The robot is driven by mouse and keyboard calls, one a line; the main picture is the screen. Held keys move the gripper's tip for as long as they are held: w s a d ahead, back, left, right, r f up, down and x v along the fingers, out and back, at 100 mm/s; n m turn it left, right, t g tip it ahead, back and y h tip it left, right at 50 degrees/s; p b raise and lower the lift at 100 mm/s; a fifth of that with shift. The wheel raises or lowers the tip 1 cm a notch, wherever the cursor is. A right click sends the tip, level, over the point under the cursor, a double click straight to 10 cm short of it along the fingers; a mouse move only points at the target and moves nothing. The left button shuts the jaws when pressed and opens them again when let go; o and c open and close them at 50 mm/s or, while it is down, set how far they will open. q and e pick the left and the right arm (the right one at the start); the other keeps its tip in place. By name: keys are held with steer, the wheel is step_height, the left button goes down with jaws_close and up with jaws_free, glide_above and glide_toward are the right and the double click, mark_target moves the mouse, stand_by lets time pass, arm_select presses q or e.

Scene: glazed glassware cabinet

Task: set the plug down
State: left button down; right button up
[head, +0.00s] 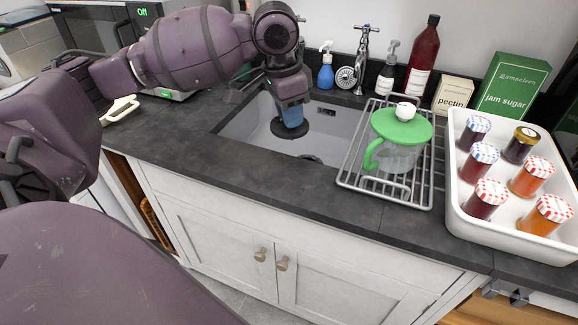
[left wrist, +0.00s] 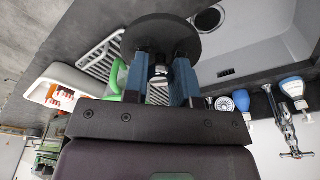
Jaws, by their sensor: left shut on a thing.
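The plug (head: 288,130) is a flat black disc. My left gripper (head: 291,112) points down over the grey sink basin (head: 262,129) with blue fingers. In the left wrist view, the fingers (left wrist: 157,73) are shut on a small metal knob on the plug (left wrist: 160,33), with the disc beyond their tips. The plug hangs within the sink's outline; I cannot tell its exact height over the floor. A dark round shape (head: 311,158) shows low in the basin, partly cut off by the counter edge. My right gripper is not in view.
A wire rack (head: 351,168) with a green-lidded glass jug (head: 398,150) stands right of the sink. Beyond it is a white tray (head: 453,200) of jam jars. A tap (head: 364,62), blue soap bottle (head: 326,72) and red bottle (head: 423,58) line the back. The front counter strip is clear.

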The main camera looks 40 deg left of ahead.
arm_select(q)
step_height(320, 180, down, 8)
steer(key=shift+f+b, duration=0.2)
steer(key=shift+b, duration=0.55)
step_height(320, 180, down, 5)
steer(key=shift+r+b, duration=0.1)
steer(key=shift+b, duration=0.45)
steer(key=shift+f, duration=0.35)
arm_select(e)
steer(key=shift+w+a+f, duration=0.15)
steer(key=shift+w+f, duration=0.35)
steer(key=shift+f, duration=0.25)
arm_select(q)
steer(key=shift+r, duration=0.1)
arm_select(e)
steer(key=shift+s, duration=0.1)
arm_select(q)
steer(key=c, duration=0.9)
jaws_free()
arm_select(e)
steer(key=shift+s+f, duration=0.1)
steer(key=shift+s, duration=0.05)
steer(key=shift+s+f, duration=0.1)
